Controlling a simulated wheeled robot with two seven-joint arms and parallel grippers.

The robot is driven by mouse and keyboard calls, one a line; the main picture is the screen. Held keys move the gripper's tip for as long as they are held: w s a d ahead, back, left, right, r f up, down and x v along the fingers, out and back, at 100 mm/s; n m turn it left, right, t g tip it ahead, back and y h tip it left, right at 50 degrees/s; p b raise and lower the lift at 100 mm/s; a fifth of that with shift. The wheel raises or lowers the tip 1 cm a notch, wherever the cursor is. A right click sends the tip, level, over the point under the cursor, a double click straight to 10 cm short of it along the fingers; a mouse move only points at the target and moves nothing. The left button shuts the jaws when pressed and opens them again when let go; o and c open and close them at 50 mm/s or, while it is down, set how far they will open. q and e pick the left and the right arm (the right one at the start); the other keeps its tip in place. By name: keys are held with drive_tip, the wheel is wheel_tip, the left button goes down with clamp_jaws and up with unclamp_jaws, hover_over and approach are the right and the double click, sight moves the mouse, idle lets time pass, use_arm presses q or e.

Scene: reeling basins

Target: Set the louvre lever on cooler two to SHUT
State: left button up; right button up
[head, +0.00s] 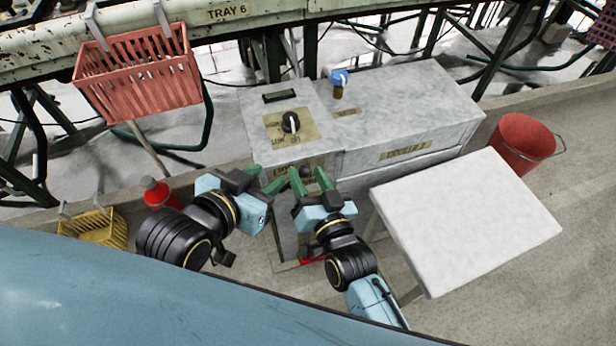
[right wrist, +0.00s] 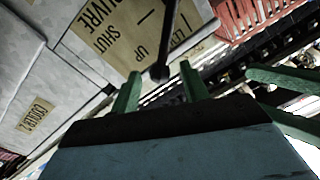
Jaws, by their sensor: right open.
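Cooler two is the grey-white marbled cabinet (head: 405,105) with a COOLER 2 label (head: 405,151). That label (right wrist: 33,115) also shows in the right wrist view. A tan louvre label (right wrist: 115,35) on the cabinet reads LOUVRE, SHUT and UP. The lever, dark with a round knob (right wrist: 159,73), stands out in front of the label. My right gripper (head: 310,180) is open, with the knob between and just beyond its green fingertips (right wrist: 158,82); I cannot tell if they touch. The lever's setting is unclear. My left gripper (head: 267,180) is open and empty beside the right one.
A white table (head: 465,220) stands close at the right, with a red bucket (head: 520,143) behind. A red basket (head: 140,72) hangs at upper left; a yellow basket (head: 95,229) sits below.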

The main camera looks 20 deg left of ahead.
drive_tip(key=shift+w+a, duration=0.15)
drive_tip(key=shift+w, duration=0.05)
clamp_jaws()
idle(0.3)
